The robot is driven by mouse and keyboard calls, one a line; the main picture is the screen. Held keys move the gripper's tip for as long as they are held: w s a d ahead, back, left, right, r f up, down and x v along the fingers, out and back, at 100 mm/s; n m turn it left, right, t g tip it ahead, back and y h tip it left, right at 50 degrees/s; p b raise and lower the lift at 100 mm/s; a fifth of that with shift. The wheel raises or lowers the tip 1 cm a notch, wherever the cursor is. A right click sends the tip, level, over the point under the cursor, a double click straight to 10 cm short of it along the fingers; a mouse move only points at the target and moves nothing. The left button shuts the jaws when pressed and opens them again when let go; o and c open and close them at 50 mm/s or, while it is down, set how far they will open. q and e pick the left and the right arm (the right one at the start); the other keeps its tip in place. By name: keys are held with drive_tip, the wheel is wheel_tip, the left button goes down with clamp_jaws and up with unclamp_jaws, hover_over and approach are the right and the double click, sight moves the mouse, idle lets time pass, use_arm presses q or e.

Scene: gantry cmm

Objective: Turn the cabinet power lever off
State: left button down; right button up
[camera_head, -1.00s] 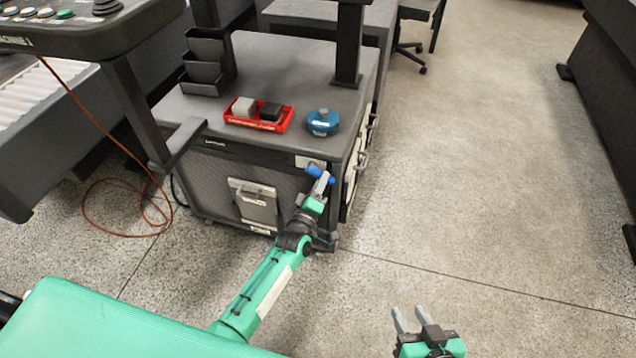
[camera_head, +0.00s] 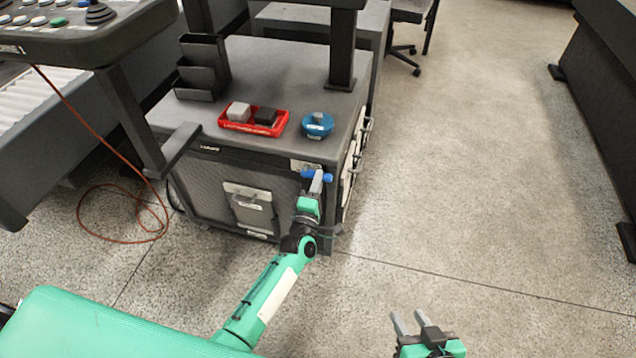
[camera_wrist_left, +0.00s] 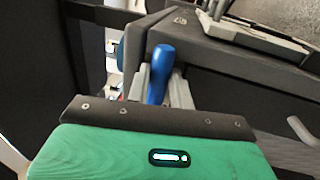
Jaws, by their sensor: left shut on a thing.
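The blue power lever (camera_head: 306,174) is on the upper right front of the dark grey cabinet (camera_head: 210,182). It lies nearly level in the head view. My left gripper (camera_head: 317,178) is shut on the lever, with grey fingers across it. In the left wrist view the blue handle (camera_wrist_left: 160,72) stands between the two fingers. The lever's mount is partly hidden by the gripper. My right gripper (camera_head: 410,322) is empty, its fingers apart, over the floor at the lower right.
On the cabinet top are a red tray (camera_head: 225,124) with a grey and a black block, a blue round object (camera_head: 318,124) and a dark stepped holder (camera_head: 203,68). An orange cable (camera_head: 125,240) lies on the floor at the left. The floor at right is clear.

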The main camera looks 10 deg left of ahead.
use_arm(q)
drive_tip(key=c, duration=1.2)
unclamp_jaws()
drive_tip(key=shift+c, duration=0.2)
use_arm(e)
drive_tip(key=shift+w, duration=0.1)
use_arm(q)
drive_tip(key=s+f+p, duration=0.1)
drive_tip(key=s+f, duration=0.1)
drive_tip(key=s, duration=1.1)
drive_tip(key=shift+s+a+f, duration=0.2)
drive_tip(key=shift+s+f, duration=0.1)
drive_tip(key=shift+f, duration=0.05)
use_arm(e)
drive_tip(key=shift+s+d+g+h, duration=0.25)
drive_tip(key=shift+d+g, duration=0.15)
drive_tip(key=shift+d, duration=0.1)
drive_tip(key=shift+s+d+g+h, duration=0.25)
drive_tip(key=shift+d+g, duration=0.15)
drive_tip(key=shift+d, duration=0.1)
drive_tip(key=shift+w, duration=0.1)
